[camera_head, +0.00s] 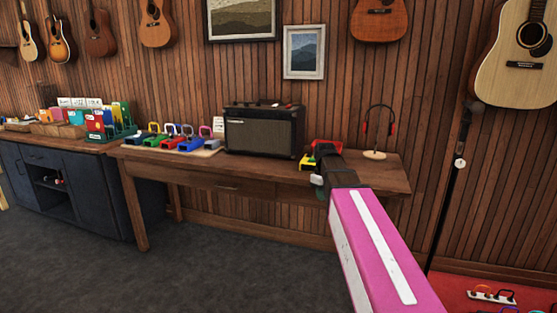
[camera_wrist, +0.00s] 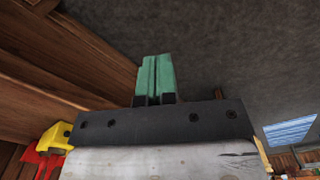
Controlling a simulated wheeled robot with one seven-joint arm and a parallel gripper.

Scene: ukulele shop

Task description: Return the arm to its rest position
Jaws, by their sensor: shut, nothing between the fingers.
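My arm, pink with a white stripe, reaches from the lower right of the head view toward the right part of the wooden table (camera_head: 220,174). My gripper shows in the wrist view (camera_wrist: 156,78), its two green fingers closed together with nothing between them. In the head view its fingers are mostly hidden by my wrist. The wrist view shows wooden boards at the left and grey floor beyond the fingertips.
A yellow object (camera_head: 307,162) lies on the table close to my wrist. A dark blue cabinet (camera_head: 85,200) stands left. Grey floor (camera_head: 220,265) is open in front.

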